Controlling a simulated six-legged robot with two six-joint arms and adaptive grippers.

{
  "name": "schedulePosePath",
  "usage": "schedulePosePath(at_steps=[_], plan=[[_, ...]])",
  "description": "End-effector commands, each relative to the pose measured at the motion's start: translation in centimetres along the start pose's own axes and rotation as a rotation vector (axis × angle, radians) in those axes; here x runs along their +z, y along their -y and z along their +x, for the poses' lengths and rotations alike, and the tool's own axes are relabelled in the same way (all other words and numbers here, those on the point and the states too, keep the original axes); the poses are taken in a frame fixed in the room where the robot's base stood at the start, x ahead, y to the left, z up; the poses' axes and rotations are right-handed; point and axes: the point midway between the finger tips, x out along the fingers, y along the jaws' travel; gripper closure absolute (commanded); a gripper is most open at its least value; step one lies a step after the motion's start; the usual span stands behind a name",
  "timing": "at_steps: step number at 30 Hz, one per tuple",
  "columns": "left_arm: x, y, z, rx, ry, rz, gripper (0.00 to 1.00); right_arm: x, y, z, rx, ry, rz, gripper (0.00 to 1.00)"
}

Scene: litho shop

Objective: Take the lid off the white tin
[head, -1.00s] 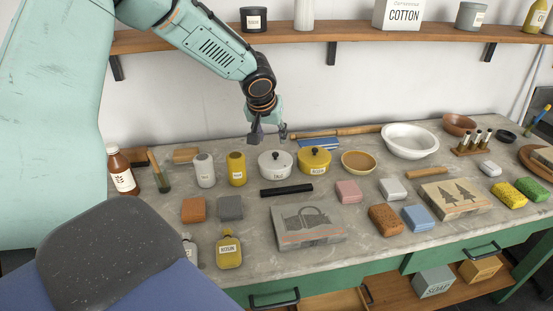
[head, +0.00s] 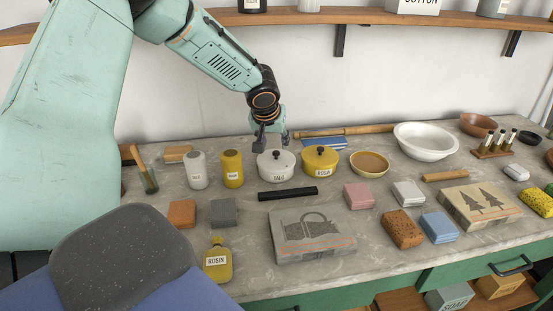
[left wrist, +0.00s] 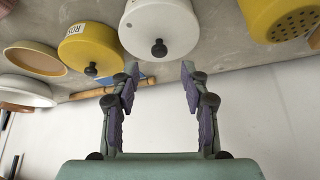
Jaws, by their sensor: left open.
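The white tin (head: 277,171) stands on the bench with its lid (head: 276,158) on. The lid has a black knob, and the label on the tin's front seems to read TALC. My left gripper (head: 271,143) is open above and just behind the lid, with nothing between its fingers. In the left wrist view, the white tin (left wrist: 165,22) and its black knob (left wrist: 159,48) lie beyond the open fingers (left wrist: 160,70), apart from them. The right gripper is not in view.
A yellow rosin tin (head: 320,163) stands close to the right of the white tin. A yellow shaker (head: 232,172) and a white shaker (head: 195,171) stand to its left. A black bar (head: 288,194) lies in front. A wooden shelf (head: 290,17) runs above along the wall.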

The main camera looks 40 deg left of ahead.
Motion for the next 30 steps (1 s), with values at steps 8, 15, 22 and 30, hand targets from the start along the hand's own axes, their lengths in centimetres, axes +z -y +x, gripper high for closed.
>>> schedulePosePath(at_steps=[8,15,22,30], plan=[[0.3,0.0,3.6,-0.003,0.001,0.001,0.54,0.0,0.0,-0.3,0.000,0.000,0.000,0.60],[0.1,-0.1,5.1,-0.001,-0.001,0.001,0.54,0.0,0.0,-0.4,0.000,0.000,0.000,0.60],[0.0,-0.1,5.1,0.000,-0.001,0.000,0.56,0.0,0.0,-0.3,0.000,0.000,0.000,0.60],[0.1,-0.1,5.1,0.000,0.000,0.000,0.79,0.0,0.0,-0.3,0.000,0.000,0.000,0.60]])
